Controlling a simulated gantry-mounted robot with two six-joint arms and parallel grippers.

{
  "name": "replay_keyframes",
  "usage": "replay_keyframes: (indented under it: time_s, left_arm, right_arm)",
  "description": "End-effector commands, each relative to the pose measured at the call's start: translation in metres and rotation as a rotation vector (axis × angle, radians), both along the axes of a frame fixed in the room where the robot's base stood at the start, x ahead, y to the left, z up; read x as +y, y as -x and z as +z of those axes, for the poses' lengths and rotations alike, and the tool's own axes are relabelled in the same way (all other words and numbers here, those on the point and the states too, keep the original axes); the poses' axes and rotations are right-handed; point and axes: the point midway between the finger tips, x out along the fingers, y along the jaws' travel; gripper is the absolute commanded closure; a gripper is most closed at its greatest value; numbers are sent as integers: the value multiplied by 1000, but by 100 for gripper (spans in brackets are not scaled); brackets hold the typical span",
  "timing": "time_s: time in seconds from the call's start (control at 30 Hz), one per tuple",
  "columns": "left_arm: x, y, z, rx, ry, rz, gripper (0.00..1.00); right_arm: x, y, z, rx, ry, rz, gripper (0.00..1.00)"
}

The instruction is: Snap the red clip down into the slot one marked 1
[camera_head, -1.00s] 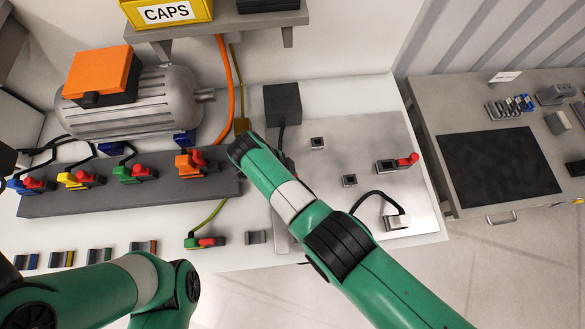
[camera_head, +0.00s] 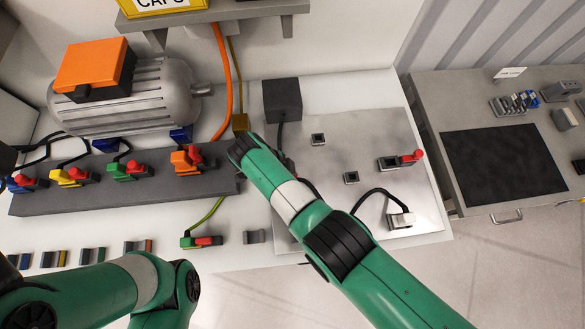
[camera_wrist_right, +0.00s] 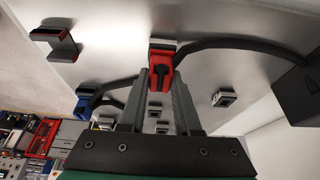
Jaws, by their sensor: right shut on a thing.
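The red clip (camera_wrist_right: 160,62) sits at the fingertips of my right gripper (camera_wrist_right: 161,78) in the right wrist view. The gripper is shut on it. The clip is against a grey housing (camera_wrist_right: 164,43) with a black cable; I cannot tell how far it is pressed in. In the head view my right arm (camera_head: 300,205) hides the gripper and clip. No mark 1 is readable, so I cannot tell which slot is slot one. My left arm (camera_head: 140,285) enters at the lower left; its gripper is out of view.
A metal plate (camera_head: 380,130) holds small sockets (camera_head: 318,139) (camera_head: 351,178), a connector with a red lever (camera_head: 412,156) and a cabled plug (camera_head: 400,220). A dark block (camera_head: 282,100) stands behind. A dark rail (camera_head: 110,195) with several coloured connectors lies left. A grey bracket (camera_head: 254,236) stands near the front edge.

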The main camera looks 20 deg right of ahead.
Motion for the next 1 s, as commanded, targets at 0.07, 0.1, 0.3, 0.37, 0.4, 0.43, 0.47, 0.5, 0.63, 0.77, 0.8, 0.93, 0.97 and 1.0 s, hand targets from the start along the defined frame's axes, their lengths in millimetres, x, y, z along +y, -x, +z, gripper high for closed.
replay_keyframes:
  time_s: [0.07,0.1,0.3,0.37,0.4,0.43,0.47,0.5,0.63,0.77,0.8,0.93,0.97,1.0]
  left_arm:
    - [0,0,0,0,0,0,50]
    - [0,0,0,0,0,0,50]
    - [0,0,0,0,0,0,50]
    - [0,0,-1,0,0,0,50]
    - [0,0,-1,0,0,0,50]
    - [0,0,-2,0,0,0,50]
    - [0,0,-2,0,0,0,50]
    - [0,0,-2,0,0,0,50]
    - [0,0,-2,0,0,0,50]
    - [0,0,-2,0,0,0,50]
    - [0,0,-2,0,0,0,50]
    - [0,0,-1,0,0,0,50]
    - [0,0,-1,0,0,0,50]
    - [0,0,0,0,0,0,50]
  right_arm:
    - [0,0,-1,-1,-1,0,100]
    - [0,0,-1,-1,-1,0,100]
    - [0,0,-1,-1,-1,0,100]
    - [0,0,-1,-1,-1,0,100]
    - [0,0,-2,-1,-1,0,100]
    - [0,0,-2,-1,-1,0,100]
    - [0,0,-3,-1,-1,0,100]
    - [0,0,-3,-1,-1,0,65]
    - [0,0,-2,-1,-1,0,42]
    - [0,0,-2,-1,0,0,34]
    - [0,0,-2,-1,0,0,34]
    - [0,0,-2,0,0,0,34]
    - [0,0,-2,-1,-1,0,34]
    - [1,0,0,-1,-1,0,34]
